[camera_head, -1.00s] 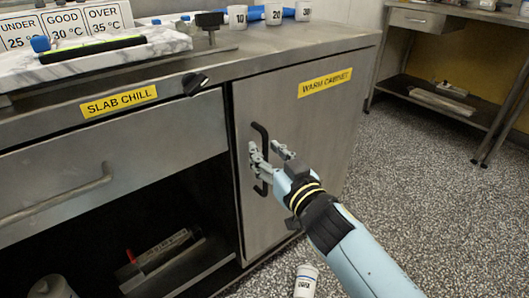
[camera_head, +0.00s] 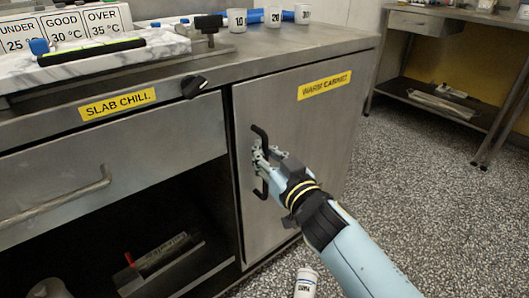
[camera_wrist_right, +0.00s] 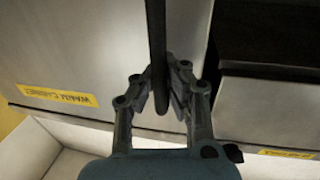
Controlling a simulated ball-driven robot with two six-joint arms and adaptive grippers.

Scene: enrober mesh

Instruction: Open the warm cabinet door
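The warm cabinet door (camera_head: 300,135) is a grey metal panel with a yellow "WARM CABINET" label (camera_head: 324,86). It looks closed, in line with the cabinet front. Its black upright bar handle (camera_head: 259,131) is near the door's left edge. My right gripper (camera_head: 262,156) is at the middle of the handle. In the right wrist view the handle (camera_wrist_right: 156,35) runs between the two fingers (camera_wrist_right: 160,82), which are closed in on it from both sides. Part of the handle is hidden behind the fingers. My left gripper is not in view.
Left of the door are the "SLAB CHILL" drawer (camera_head: 100,165) and an open dark bay with a shelf (camera_head: 190,270). A black knob (camera_head: 194,87) sits above. A white cup (camera_head: 306,282) stands on the speckled floor near my right arm. Floor to the right is clear.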

